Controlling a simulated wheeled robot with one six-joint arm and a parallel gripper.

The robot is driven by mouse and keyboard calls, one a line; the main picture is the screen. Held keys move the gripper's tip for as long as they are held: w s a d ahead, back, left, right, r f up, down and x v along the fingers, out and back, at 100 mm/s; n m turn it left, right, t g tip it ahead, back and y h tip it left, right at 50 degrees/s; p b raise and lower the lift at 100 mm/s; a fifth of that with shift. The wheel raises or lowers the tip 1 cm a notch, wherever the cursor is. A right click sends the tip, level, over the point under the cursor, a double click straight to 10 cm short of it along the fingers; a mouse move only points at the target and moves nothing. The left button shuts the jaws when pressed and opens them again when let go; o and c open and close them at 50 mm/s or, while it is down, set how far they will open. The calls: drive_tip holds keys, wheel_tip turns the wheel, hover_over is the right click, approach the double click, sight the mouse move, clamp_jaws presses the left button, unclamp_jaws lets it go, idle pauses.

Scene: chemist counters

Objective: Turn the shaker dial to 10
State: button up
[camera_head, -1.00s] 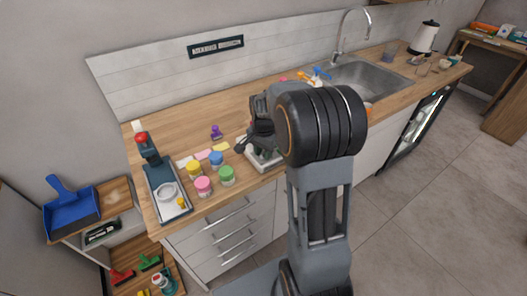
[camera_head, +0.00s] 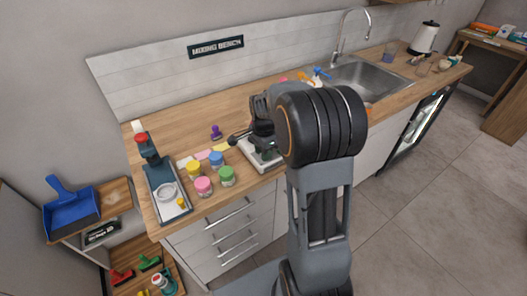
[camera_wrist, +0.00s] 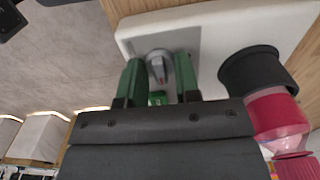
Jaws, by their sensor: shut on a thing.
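The shaker is a white-bodied machine that shows beneath my wrist in the head view (camera_head: 262,160) and fills the top of the wrist view (camera_wrist: 225,25). The dial's scale and numbers cannot be read. A black holder (camera_wrist: 252,68) on the shaker is beside a pink-red vessel (camera_wrist: 275,112). In the head view my arm hides much of the shaker.
Several lidded jars, including a pink one (camera_head: 204,187) and a green one (camera_head: 227,176), stand left of the shaker. A dark stand with a red top (camera_head: 141,138) is farther left. A purple item (camera_head: 216,132) stands behind. The sink (camera_head: 365,82) is at right.

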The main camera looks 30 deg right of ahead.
drive_tip(key=o, duration=0.9)
drive_tip(key=shift+r, duration=0.15)
wheel_tip(320, 180, up, 14)
drive_tip(key=shift+f, duration=0.2)
idle(0.6)
